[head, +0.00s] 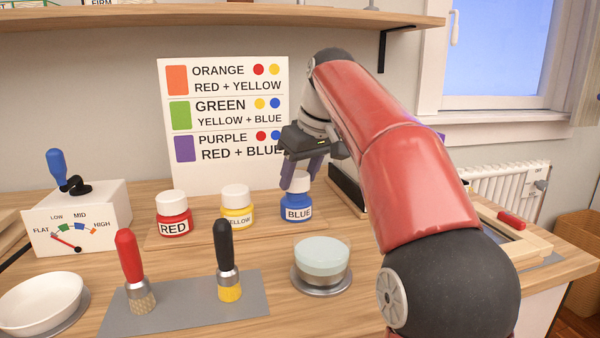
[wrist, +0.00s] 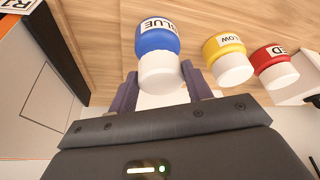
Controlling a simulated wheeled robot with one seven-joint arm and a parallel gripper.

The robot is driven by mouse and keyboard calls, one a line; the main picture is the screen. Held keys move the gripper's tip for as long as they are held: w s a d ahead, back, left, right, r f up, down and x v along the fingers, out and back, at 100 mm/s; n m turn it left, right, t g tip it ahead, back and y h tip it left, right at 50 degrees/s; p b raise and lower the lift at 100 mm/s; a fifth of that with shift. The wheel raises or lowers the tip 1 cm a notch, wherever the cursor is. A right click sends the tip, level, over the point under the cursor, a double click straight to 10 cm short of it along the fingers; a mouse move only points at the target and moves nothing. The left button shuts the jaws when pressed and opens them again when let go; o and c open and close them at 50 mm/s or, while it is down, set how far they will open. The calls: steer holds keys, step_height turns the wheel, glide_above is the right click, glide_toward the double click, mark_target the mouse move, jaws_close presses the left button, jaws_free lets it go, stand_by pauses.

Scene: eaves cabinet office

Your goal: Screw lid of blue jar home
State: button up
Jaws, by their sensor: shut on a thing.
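The blue jar (head: 297,210), labelled BLUE, stands upright on a wooden board on the worktop, right of the yellow jar. Its white lid (head: 299,182) is on top and partly hidden by my gripper. In the wrist view the blue jar (wrist: 157,38) and its white lid (wrist: 161,75) sit between the fingers. My gripper (head: 301,171) points down over the jar from above, its two fingers at the sides of the lid. It is shut on the lid. How far the lid is turned on the jar cannot be told.
The yellow jar (head: 237,210) and red jar (head: 173,217) stand to the left, both lidded. Two brushes stand on a grey mat (head: 185,310). A pale round pot (head: 322,262) stands in front. A colour chart (head: 222,90) stands behind; a shelf (head: 220,17) runs above.

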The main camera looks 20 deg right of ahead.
steer(key=shift+f+b, duration=0.55)
steer(key=shift+f, duration=0.2)
steer(key=o, duration=1)
steer(key=shift+r, duration=0.1)
steer(key=p+v, duration=0.2)
steer(key=v, duration=0.5)
steer(key=shift+s+r+p, duration=0.1)
steer(key=shift+r+p, duration=0.2)
steer(key=shift+r, duration=0.05)
